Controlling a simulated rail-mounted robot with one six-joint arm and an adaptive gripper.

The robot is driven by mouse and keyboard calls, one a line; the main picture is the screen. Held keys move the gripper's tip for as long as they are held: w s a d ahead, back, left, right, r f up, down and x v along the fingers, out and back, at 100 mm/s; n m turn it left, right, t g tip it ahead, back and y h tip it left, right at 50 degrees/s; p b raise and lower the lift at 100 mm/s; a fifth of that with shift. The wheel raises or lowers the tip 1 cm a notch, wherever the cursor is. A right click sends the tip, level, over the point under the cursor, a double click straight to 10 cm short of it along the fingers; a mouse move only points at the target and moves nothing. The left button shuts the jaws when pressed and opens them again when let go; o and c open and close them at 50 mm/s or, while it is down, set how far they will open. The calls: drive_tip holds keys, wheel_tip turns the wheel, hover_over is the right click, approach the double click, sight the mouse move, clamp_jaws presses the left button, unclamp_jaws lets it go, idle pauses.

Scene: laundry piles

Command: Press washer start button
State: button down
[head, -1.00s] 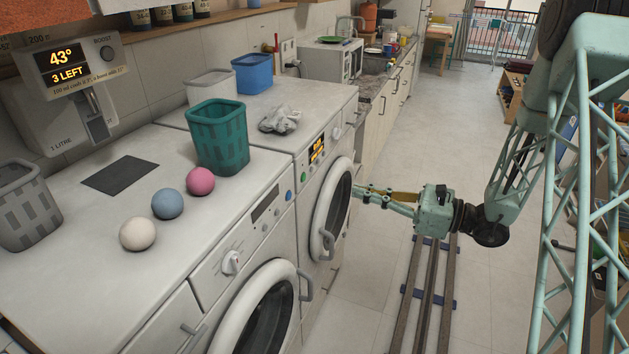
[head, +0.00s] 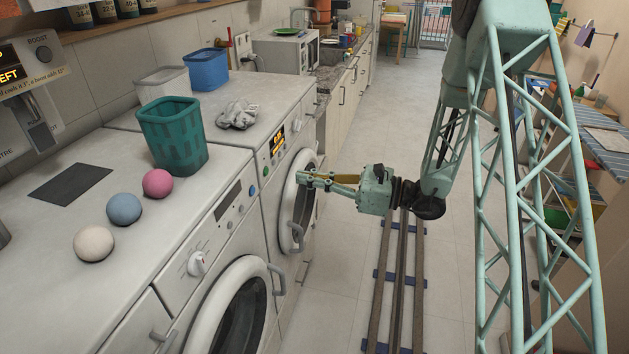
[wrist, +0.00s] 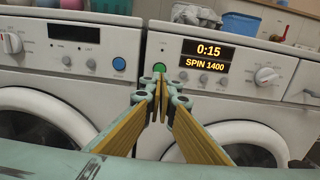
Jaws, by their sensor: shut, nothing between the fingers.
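The far front-loading machine (head: 284,118) has a lit panel reading 0:15 SPIN 1400 (wrist: 207,55) in the wrist view. A round green button (wrist: 159,67) sits at the left end of its panel. It also shows in the head view (head: 265,171). The near machine (head: 185,252) has a dark display (wrist: 76,33) and a blue button (wrist: 119,64) at its panel's right end. My gripper (head: 300,180) is shut and empty, in front of the far machine's door. In the wrist view my fingertips (wrist: 160,85) appear just below the green button; contact is not visible.
A teal basket (head: 172,140), coloured balls (head: 124,209) and a grey cloth (head: 238,115) lie on the machine tops. The far door's handle (head: 296,237) sticks out below my gripper. Floor rails (head: 401,275) run along the aisle, where the tiled floor is open.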

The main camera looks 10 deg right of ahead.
sight(267, 171)
drive_tip(key=shift+b+x, duration=0.5)
drive_tip(key=shift+x, duration=3.65)
drive_tip(key=shift+a, duration=0.1)
drive_tip(key=shift+w+a, duration=0.3)
drive_tip(key=shift+a, duration=0.3)
drive_tip(key=shift+r, duration=0.1)
drive_tip(key=shift+d, duration=0.1)
drive_tip(key=shift+s+d, duration=0.3)
drive_tip(key=shift+d, duration=0.1)
drive_tip(key=v, duration=1.3)
drive_tip(key=shift+p, duration=0.45)
drive_tip(key=shift+d, duration=0.1)
